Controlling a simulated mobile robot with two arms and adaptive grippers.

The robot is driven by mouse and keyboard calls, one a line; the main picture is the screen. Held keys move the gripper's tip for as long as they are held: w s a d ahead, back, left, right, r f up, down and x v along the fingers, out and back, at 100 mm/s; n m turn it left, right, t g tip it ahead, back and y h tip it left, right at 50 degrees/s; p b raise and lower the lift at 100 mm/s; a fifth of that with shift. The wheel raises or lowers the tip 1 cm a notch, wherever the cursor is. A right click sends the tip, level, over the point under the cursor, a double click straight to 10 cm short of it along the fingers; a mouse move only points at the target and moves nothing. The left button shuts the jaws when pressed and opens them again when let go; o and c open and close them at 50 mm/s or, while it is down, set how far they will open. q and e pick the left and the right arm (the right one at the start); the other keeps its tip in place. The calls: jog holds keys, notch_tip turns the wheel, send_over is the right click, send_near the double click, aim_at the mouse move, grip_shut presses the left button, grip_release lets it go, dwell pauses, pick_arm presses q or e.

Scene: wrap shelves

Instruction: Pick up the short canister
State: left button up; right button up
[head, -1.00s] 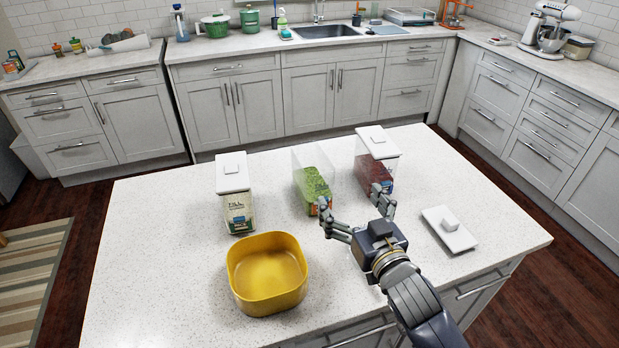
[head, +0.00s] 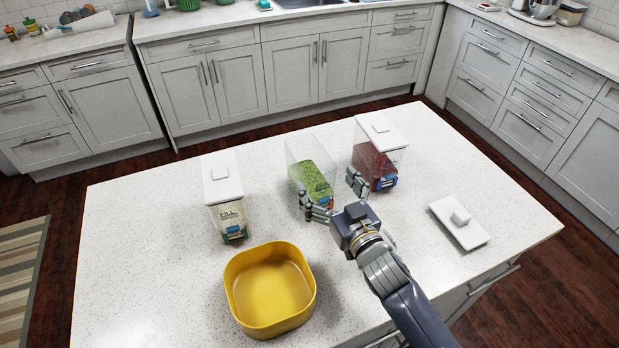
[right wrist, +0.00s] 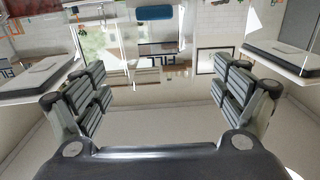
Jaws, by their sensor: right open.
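Three clear canisters stand on the island. The middle canister (head: 315,181) has green contents and no lid. The right canister (head: 373,167) has dark red contents and a white lid. The left canister (head: 227,215) has pale contents and a white lid. I cannot tell for certain which one is meant by short. My right gripper (head: 331,196) is open and empty, its fingers spread just in front of the middle canister, the right finger near the gap beside the right canister. In the right wrist view the open fingers (right wrist: 160,92) flank a clear surface with a blue clip. My left gripper is not in view.
A yellow square bowl (head: 270,290) stands at the front of the island (head: 140,260). A loose white lid (head: 459,222) lies to the right of my right arm. The island's left side is clear. Cabinets line the back.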

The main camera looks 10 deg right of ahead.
aim_at(323, 184)
jog(key=shift+f, duration=0.95)
jog(key=shift+w+a+r, duration=0.1)
jog(key=shift+w+a, duration=0.05)
jog(key=shift+w, duration=0.4)
jog(key=shift+w+a, duration=0.1)
jog(key=shift+w, duration=0.45)
jog(key=shift+p+x, duration=0.55)
jog(key=shift+x, duration=0.2)
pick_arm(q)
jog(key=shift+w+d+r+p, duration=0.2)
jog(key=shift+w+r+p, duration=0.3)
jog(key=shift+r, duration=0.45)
pick_arm(e)
jog(key=x, duration=0.4)
